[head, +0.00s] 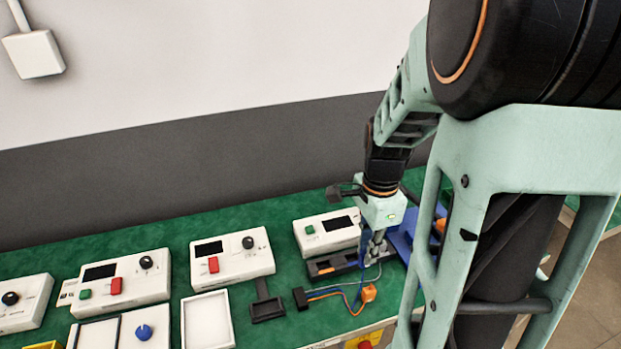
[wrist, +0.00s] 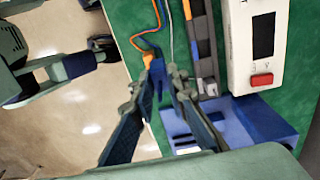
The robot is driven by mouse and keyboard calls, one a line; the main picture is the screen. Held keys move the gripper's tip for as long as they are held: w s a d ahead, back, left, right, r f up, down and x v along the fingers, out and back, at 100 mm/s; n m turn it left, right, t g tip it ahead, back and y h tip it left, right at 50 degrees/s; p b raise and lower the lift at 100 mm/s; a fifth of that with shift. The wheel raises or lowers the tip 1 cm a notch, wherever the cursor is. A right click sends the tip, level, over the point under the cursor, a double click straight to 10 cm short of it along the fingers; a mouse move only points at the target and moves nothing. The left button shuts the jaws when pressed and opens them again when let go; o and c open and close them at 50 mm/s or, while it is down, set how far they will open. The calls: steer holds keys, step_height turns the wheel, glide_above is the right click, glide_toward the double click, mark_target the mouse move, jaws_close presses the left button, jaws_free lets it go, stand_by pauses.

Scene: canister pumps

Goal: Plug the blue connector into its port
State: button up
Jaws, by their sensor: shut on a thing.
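My gripper (wrist: 162,72) is shut, fingers pointing away from the wrist camera. A blue cable (wrist: 168,22) runs from there toward the top of the wrist view. In the head view my gripper (head: 374,252) hangs low over the green bench, by the right end of a black holder (head: 322,268). The holder also shows in the wrist view (wrist: 205,45), just right of the fingertips. I cannot make out the blue connector's port.
A white unit (head: 306,241) with a screen stands behind the holder. A blue tray (head: 404,244) lies to the right. An orange connector (head: 369,293) lies on the bench near orange and blue cables. More white units (head: 232,263) stand left. The bench edge is close to my gripper.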

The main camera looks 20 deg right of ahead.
steer(key=w+f, duration=0.2)
steer(key=w+d+f, duration=0.1)
steer(key=w+f, duration=0.1)
steer(key=w, duration=0.1)
steer(key=w+f, duration=0.3)
steer(key=shift+w+d+f, duration=0.1)
steer(key=shift+d, duration=0.05)
steer(key=shift+w+f, duration=0.15)
steer(key=shift+f, duration=1.6)
steer(key=shift+f, duration=0.2)
steer(key=o, duration=0.8)
steer(key=shift+o, duration=0.2)
steer(key=shift+r, duration=0.1)
